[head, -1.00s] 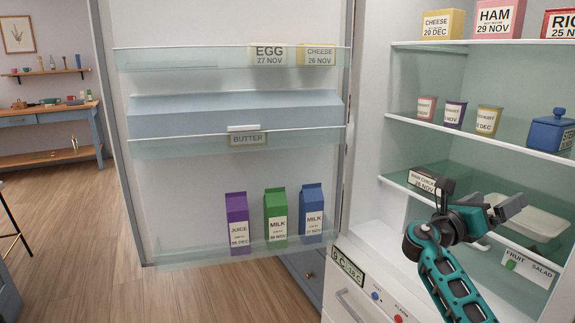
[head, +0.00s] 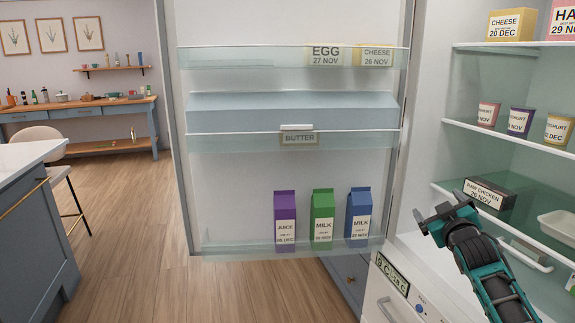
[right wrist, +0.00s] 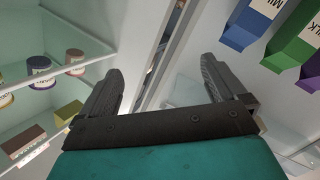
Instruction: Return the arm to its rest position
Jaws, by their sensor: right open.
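My right gripper (head: 443,213) is in front of the open fridge, at the height of the lower glass shelf, near the raw chicken box (head: 487,193). In the right wrist view its two dark fingers (right wrist: 158,88) stand wide apart with nothing between them. The teal right arm comes up from the lower right. My left gripper is out of view.
The open fridge door (head: 235,190) holds purple juice (head: 285,222), green milk (head: 322,218) and blue milk (head: 359,217) cartons. Yoghurt pots stand on the shelf (head: 470,132). A blue counter (head: 38,225) is at the left. Floor (head: 150,235) between is clear.

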